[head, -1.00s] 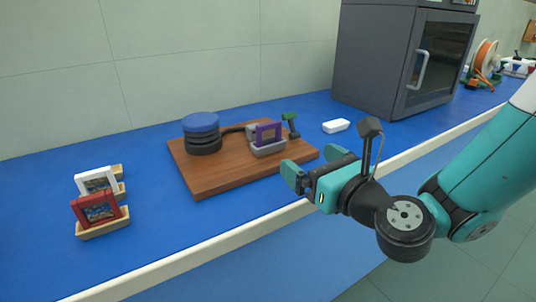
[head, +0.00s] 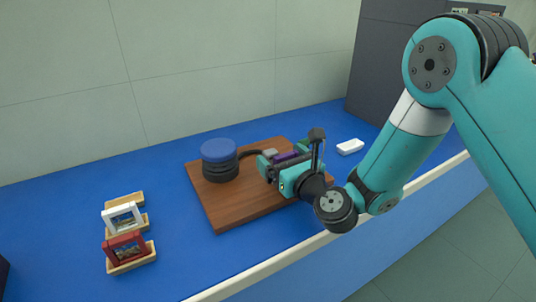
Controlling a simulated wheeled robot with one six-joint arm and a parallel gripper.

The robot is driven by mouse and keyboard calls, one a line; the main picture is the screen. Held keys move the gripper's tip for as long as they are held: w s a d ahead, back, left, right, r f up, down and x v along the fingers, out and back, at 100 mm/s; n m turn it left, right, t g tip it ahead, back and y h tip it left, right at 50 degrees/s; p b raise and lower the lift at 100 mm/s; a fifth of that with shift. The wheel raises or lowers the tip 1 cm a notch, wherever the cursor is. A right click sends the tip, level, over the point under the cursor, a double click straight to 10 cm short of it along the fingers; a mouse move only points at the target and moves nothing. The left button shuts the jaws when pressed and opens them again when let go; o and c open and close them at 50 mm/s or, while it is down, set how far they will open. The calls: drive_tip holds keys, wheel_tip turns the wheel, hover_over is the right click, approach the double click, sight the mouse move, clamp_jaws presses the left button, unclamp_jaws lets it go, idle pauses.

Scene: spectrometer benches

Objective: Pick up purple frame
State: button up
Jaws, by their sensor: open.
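The purple frame (head: 286,156) is mostly hidden behind my gripper, at the right part of the brown wooden board. Only a thin strip of its purple top shows. My gripper (head: 268,163) is open and sits right in front of the frame, over the board. I cannot tell whether the fingers touch the frame or stand around it. The grey holder under the frame is largely hidden; a small grey part (head: 270,153) shows beside it.
A blue-topped black cylinder (head: 219,158) stands on the wooden board (head: 235,208). White (head: 122,216) and red (head: 126,248) frames stand in wooden holders at the left. A white box (head: 350,146) lies behind right. A dark cabinet (head: 385,60) stands at the back right.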

drive_tip(key=shift+w+d, duration=0.3)
drive_tip(key=shift+w, duration=0.45)
drive_tip(key=shift+a, duration=0.15)
drive_tip(key=shift+s+a, duration=0.1)
drive_tip(key=shift+a, duration=0.05)
drive_tip(key=shift+c, duration=1.4)
drive_tip(key=shift+a, duration=0.1)
drive_tip(key=c, duration=0.8)
drive_tip(key=shift+r, duration=0.1)
